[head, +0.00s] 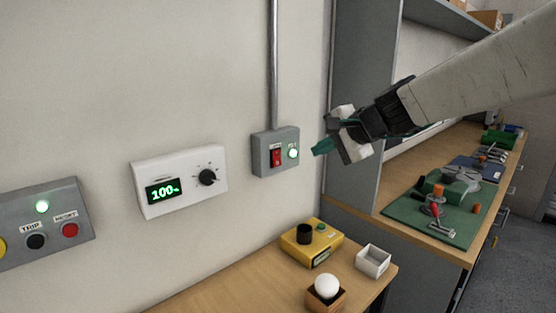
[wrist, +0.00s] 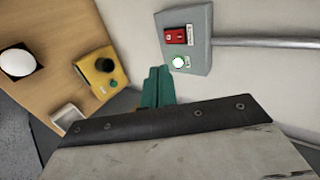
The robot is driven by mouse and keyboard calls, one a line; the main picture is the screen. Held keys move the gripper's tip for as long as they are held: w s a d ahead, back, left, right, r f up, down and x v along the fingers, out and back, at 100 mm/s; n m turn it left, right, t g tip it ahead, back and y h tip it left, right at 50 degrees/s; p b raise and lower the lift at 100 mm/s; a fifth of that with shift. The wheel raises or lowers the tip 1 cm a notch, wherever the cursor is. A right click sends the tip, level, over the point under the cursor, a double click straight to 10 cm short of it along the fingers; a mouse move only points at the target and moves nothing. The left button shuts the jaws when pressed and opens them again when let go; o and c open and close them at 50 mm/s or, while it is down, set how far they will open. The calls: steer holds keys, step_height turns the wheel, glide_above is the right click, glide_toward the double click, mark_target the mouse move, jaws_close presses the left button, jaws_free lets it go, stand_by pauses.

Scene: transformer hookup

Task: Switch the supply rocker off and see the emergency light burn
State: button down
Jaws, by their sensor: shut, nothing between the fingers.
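The supply rocker (head: 276,157) is red and sits on a grey wall box (head: 262,141) below a conduit. A lamp (head: 293,153) beside it glows green-white. In the wrist view the rocker (wrist: 176,36) and the lit lamp (wrist: 178,62) both show. My gripper (head: 318,149) is shut and empty, a little to the right of the box and apart from it. Its teal fingers (wrist: 157,75) are together in the wrist view. A white globe (head: 326,286) in a wooden base on the bench looks unlit; I cannot tell whether it is the emergency light.
A white dial unit (head: 180,181) reads 100%. A grey trip/restart box (head: 42,222) with a green lamp is at the left. A yellow box (head: 311,243) and a white tray (head: 373,261) stand on the bench. A grey cabinet side (head: 358,100) rises right of the rocker box.

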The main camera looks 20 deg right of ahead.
stand_by(0.3)
glide_toward(278, 158)
steer(key=w+f, duration=0.1)
steer(key=w+a+f, duration=0.1)
steer(key=f, duration=0.1)
steer(key=w+f, duration=0.1)
steer(key=f, duration=0.1)
steer(key=shift+w+a, duration=0.5)
steer(key=shift+w, duration=0.3)
steer(key=shift+w+a+f, duration=0.1)
steer(key=shift+r, duration=0.85)
